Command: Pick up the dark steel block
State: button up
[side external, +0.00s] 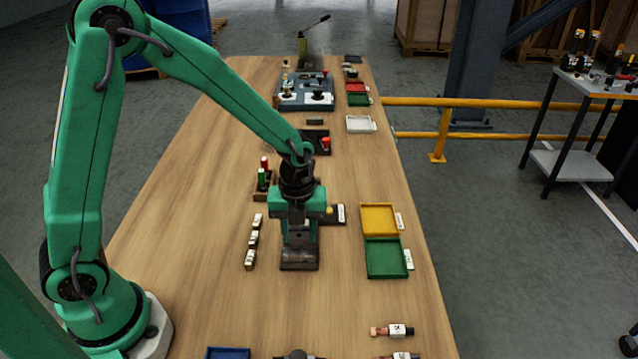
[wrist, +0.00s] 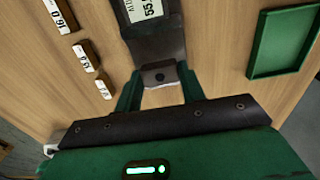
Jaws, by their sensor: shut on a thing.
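The dark steel block (side external: 300,260) is at the lower end of my gripper (side external: 300,243) in the side view, over the middle of the wooden table. My gripper points down and is shut on the block. In the wrist view, the block's near end (wrist: 160,75) shows between the two green fingers of my gripper (wrist: 160,92). A dark surface with a white label lies just beyond it there; I cannot tell whether it is part of the block. I cannot tell whether the block's underside touches the table.
Several small labelled blocks (side external: 254,240) stand left of my gripper. A yellow tray (side external: 379,205) and a green tray (side external: 386,274) lie to the right. A holder with red and green pieces (side external: 263,183) is behind left.

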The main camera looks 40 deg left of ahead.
jog(key=s+d+r, duration=0.7)
jog(key=d+r, duration=0.1)
jog(key=d, duration=0.1)
jog(key=shift+s+r, duration=0.15)
jog(key=shift+s, duration=0.15)
dwell(1.0)
send_over(386, 268)
jog(key=shift+w+f, duration=0.15)
jog(key=shift+f, duration=1.75)
jog(key=shift+f, duration=0.25)
jog(key=shift+f, duration=3.45)
jog(key=shift+f, duration=0.3)
